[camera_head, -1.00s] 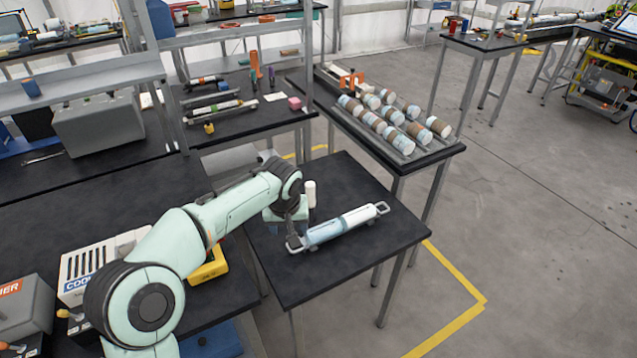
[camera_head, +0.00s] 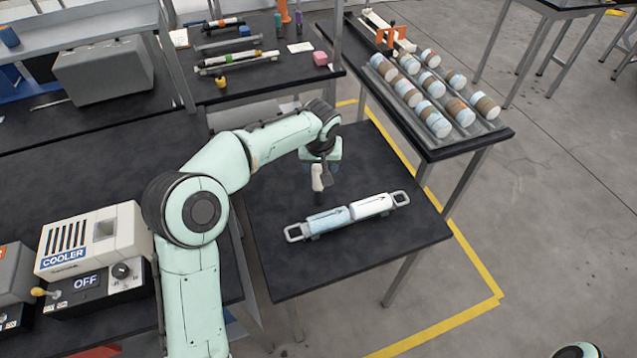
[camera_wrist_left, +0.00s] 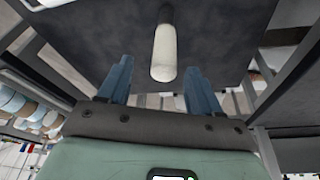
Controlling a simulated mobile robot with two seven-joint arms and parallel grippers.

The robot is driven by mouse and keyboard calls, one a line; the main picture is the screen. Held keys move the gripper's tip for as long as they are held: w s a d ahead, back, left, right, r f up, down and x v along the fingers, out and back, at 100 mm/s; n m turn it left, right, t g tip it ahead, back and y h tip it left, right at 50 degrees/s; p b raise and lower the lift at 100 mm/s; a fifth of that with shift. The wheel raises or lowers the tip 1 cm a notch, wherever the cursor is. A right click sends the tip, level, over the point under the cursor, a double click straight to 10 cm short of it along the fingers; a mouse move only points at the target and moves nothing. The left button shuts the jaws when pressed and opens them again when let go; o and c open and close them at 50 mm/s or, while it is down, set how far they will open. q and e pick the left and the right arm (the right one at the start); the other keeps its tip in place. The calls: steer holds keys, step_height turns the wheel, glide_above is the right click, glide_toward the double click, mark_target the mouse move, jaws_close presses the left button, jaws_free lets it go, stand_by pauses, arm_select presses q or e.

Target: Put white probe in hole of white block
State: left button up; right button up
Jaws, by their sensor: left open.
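A white probe (camera_head: 317,184) with a rounded end stands on the small black table, partly hidden by my left gripper (camera_head: 322,172). In the left wrist view the probe (camera_wrist_left: 163,52) shows a pale rounded end and a dark far end. It lines up between the two blue fingers of my left gripper (camera_wrist_left: 159,68), which are apart and not closed on it. A long holder, light blue on one half and white on the other, lies beside it; the white half (camera_head: 371,206) may be the white block. I cannot make out a hole. My right gripper is not in view.
The small black table (camera_head: 350,262) is bare in front of the holder. A rack of striped cylinders (camera_head: 432,122) stands on a table behind right. A cooler box (camera_head: 95,240) is at left. Shelf posts rise behind my left arm.

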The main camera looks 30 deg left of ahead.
mark_target(318, 172)
arm_select(q)
steer(key=shift+x, duration=0.8)
steer(key=x, duration=0.4)
steer(key=shift+w+a, duration=0.1)
steer(key=shift+a, duration=0.3)
steer(key=shift+w+f, duration=0.15)
steer(key=shift+f, duration=0.3)
jaws_close()
steer(key=shift+r, duration=0.1)
